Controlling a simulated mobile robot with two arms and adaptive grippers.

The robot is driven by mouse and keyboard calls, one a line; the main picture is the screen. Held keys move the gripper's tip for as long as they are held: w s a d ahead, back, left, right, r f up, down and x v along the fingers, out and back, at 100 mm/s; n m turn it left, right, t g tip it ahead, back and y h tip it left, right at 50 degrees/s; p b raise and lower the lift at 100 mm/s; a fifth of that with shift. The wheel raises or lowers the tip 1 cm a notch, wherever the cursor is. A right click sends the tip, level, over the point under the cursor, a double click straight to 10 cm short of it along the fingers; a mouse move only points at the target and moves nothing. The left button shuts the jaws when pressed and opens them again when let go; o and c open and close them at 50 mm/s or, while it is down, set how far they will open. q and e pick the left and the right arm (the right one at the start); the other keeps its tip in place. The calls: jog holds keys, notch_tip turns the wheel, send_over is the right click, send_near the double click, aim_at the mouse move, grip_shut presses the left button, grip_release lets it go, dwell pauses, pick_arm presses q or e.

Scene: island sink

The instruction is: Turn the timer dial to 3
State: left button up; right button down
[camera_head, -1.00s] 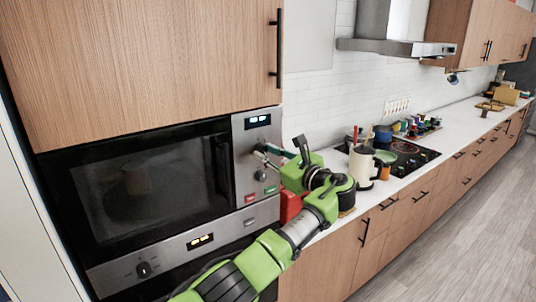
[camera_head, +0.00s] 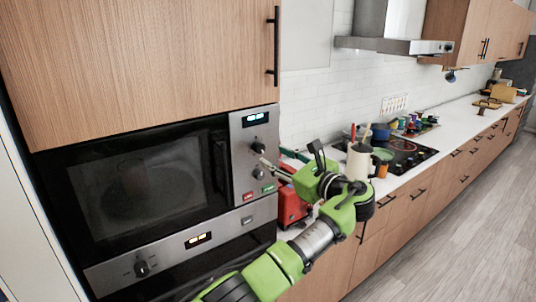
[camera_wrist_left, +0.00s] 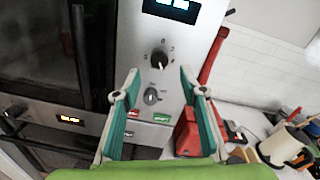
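The microwave (camera_head: 150,185) has a steel control panel with two black dials. The upper dial (camera_head: 258,147) has small marks around it and also shows in the wrist view (camera_wrist_left: 158,60). The lower dial (camera_head: 258,174) sits just below it and also shows in the wrist view (camera_wrist_left: 152,96). I cannot read which is the timer, nor the exact setting. My left gripper (camera_head: 274,158) is open and empty, in front of the panel and apart from it. In the wrist view its fingers (camera_wrist_left: 160,74) flank the dials. My right gripper is not in view.
A red button (camera_wrist_left: 133,114) and a green button (camera_wrist_left: 162,117) lie below the dials. A lit display (camera_head: 256,119) is above them. A red object (camera_head: 291,206) stands on the counter beside the microwave, with a cream jug (camera_head: 359,162) farther right.

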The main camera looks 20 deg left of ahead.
pick_arm(q)
jog(key=v, duration=0.7)
